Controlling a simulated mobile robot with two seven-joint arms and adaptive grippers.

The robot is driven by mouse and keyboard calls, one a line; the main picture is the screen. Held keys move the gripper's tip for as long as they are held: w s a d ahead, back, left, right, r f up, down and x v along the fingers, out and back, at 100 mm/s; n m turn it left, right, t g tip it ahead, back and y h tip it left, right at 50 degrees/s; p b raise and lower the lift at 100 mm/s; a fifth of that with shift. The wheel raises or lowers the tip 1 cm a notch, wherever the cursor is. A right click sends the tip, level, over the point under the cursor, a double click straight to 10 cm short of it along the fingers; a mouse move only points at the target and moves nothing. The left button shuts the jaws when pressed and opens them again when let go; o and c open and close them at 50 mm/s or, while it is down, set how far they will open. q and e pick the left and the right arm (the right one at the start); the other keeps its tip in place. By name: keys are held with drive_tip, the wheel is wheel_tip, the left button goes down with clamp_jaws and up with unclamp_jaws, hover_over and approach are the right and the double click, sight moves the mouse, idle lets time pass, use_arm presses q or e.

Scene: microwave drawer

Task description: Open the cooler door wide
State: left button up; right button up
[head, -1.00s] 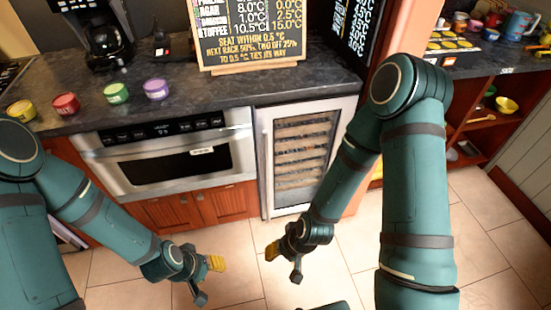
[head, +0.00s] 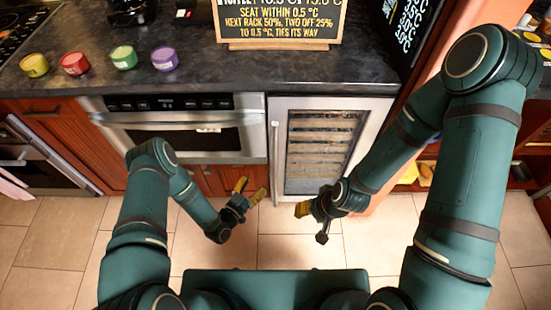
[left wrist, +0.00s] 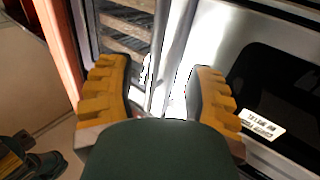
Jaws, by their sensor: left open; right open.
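The cooler (head: 328,105) has a steel-framed glass door with wooden racks behind it, and the door looks closed. Its upright bar handle (head: 275,150) runs down the door's left side. My left gripper (head: 256,190) is open, in front of the door's lower left. In the left wrist view its yellow fingers (left wrist: 163,95) are spread, with the bright upright handle (left wrist: 176,60) seen beyond and between them; I cannot tell any contact. My right gripper (head: 308,215) is open and empty, low in front of the cooler; it also shows in the left wrist view (left wrist: 20,155).
A steel microwave drawer (head: 190,130) sits left of the cooler. An orange post stands right of the cooler. Tiled floor (head: 220,255) in front is clear.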

sight(274, 161)
use_arm(q)
drive_tip(key=b+x, duration=0.2)
drive_tip(key=x, duration=1.1)
drive_tip(key=shift+w+d+r, duration=0.15)
drive_tip(key=shift+w, duration=0.15)
clamp_jaws()
